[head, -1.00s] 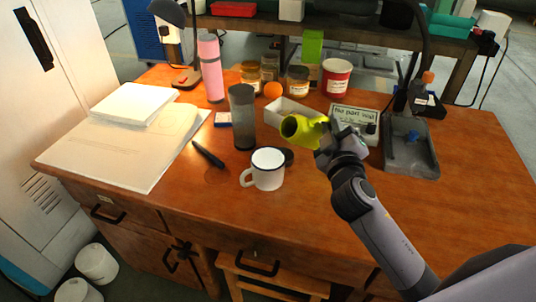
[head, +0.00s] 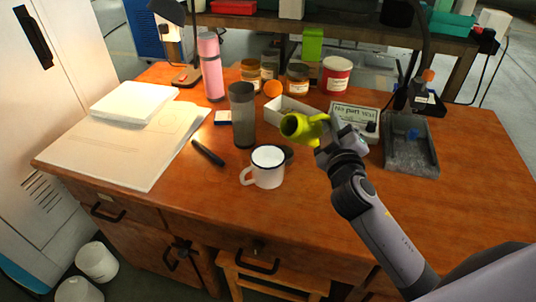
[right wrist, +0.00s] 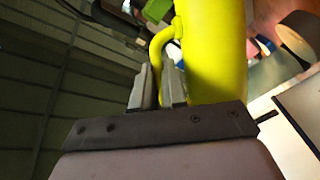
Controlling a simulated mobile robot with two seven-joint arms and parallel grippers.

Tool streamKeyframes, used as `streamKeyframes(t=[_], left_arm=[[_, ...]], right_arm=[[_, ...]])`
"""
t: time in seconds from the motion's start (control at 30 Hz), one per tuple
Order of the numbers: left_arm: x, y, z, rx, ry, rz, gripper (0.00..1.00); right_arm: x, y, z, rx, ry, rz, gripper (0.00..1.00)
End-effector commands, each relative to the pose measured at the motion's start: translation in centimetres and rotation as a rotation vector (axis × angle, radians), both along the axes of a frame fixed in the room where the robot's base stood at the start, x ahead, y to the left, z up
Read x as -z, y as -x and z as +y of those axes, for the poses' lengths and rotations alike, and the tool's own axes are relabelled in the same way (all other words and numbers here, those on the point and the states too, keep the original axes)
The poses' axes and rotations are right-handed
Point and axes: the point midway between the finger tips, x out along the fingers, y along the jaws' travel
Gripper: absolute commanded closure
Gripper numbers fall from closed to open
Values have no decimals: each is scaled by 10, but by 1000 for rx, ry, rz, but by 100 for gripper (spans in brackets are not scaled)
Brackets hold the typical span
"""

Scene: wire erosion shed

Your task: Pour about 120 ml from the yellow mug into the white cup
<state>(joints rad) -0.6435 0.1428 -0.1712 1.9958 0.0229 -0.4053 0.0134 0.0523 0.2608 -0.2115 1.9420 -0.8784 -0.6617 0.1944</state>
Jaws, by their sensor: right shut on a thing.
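The yellow mug (head: 296,127) is held in the air, tilted with its mouth toward the left, above and to the right of the white cup. My right gripper (head: 326,132) is shut on the yellow mug's handle; in the right wrist view the fingers (right wrist: 158,85) close on the handle beside the yellow body (right wrist: 215,50). The white cup (head: 268,174) is enamel with a dark rim and stands upright on the table, handle to the left. No stream shows between the two. The insides are too small to read. My left gripper is not in view.
A grey tumbler (head: 242,118) stands close behind the white cup. A dark pen-like object (head: 208,153) lies to its left. The table front (head: 310,215) is clear.

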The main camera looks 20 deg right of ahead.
Motion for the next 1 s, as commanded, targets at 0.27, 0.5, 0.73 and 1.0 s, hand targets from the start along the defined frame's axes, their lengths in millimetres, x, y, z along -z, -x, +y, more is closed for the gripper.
streamKeyframes(t=[0.27,0.5,0.73,1.0], left_arm=[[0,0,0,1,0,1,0],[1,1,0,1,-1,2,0],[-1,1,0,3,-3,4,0],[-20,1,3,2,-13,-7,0]], right_arm=[[-1,0,0,-1,0,-4,100],[-1,0,0,-1,0,-4,100],[1,0,0,-1,-32,6,100],[8,0,-2,-3,-211,51,100]])
